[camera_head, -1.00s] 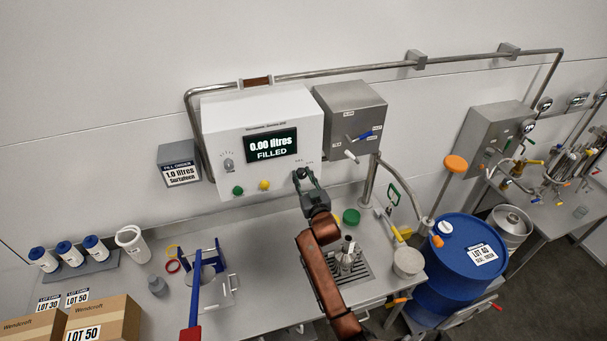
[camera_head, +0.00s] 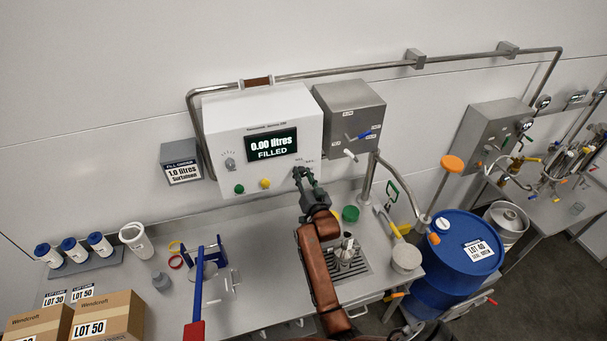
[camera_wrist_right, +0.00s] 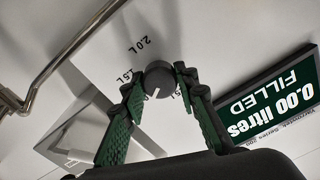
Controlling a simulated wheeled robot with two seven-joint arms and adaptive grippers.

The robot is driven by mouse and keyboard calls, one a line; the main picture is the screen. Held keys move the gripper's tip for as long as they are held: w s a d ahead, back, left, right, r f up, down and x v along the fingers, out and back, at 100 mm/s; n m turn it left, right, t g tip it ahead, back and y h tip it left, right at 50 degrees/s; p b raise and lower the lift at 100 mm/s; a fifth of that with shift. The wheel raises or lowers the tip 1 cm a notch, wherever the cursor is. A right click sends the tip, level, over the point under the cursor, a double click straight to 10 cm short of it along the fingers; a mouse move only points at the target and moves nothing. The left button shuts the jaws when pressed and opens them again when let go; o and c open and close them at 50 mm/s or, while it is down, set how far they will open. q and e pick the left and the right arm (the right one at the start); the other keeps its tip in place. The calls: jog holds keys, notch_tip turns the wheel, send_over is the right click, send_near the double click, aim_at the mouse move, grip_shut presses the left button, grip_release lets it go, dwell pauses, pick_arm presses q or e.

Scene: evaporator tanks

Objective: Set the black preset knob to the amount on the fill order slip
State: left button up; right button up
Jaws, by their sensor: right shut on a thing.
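The black preset knob (camera_wrist_right: 158,78) is on the front of the white control box (camera_head: 225,118), with printed litre marks around it, including 2.0 L. Its white pointer line points down in the right wrist view. My right gripper (camera_wrist_right: 158,82) is shut on the knob, one finger at each side; in the head view the gripper (camera_head: 302,174) hides most of it. The fill order slip (camera_head: 182,174) on the wall holder at left reads 1.0 litres. The display (camera_head: 271,146) reads 0.00 litres FILLED. My left gripper is not in view.
A green button (camera_head: 239,189), a yellow button (camera_head: 265,183) and a small grey dial (camera_head: 230,164) are on the same box. A steel valve box (camera_head: 345,110) with levers stands close at right. The bench below holds a blue-framed stand (camera_head: 207,262) and cartons (camera_head: 105,318).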

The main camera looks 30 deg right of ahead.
jog(key=o, duration=1.1)
jog(key=shift+o, duration=0.2)
jog(key=v, duration=1.2)
jog(key=shift+d, duration=0.1)
